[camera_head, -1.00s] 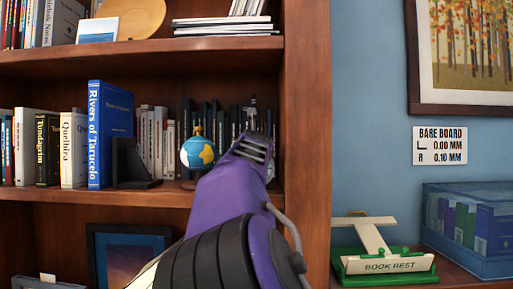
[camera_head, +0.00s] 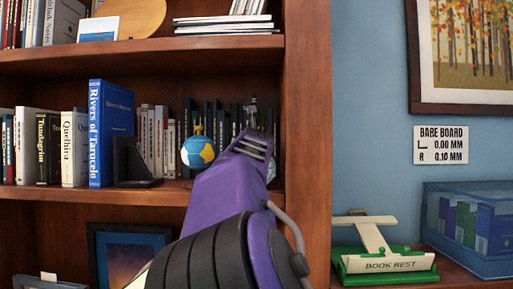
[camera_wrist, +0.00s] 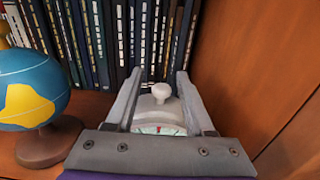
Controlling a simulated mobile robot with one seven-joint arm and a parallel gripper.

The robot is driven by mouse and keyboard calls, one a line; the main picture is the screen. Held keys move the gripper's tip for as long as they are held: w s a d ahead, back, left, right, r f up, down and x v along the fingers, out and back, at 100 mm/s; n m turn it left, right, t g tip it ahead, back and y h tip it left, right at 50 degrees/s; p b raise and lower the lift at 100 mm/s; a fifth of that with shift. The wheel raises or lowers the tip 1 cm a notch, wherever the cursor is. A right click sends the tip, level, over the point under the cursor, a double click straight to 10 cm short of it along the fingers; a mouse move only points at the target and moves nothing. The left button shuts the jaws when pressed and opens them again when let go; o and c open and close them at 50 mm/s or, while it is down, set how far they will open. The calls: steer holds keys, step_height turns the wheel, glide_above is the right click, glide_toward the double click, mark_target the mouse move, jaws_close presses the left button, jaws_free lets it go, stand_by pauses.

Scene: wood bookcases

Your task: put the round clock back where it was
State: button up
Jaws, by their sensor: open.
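The round clock (camera_wrist: 160,112) stands on the middle shelf in the wrist view, pale-bodied with a round knob on top and part of its light face showing. Its lower part is hidden by my gripper's body. My gripper (camera_wrist: 158,76) is open, with one finger on each side of the clock. I cannot tell whether either finger touches it. In the head view my gripper (camera_head: 252,138) reaches into the right end of the shelf and hides most of the clock.
A blue and yellow globe (camera_wrist: 30,92) on a brown base stands close left of my gripper. Dark books (camera_wrist: 110,35) line the back. The bookcase side wall (camera_wrist: 255,70) is close on the right. A black bookend (camera_head: 130,165) stands farther left.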

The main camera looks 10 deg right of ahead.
steer(key=s+a+b, duration=0.2)
steer(key=s, duration=0.8)
steer(key=shift+s, duration=0.35)
stand_by(0.4)
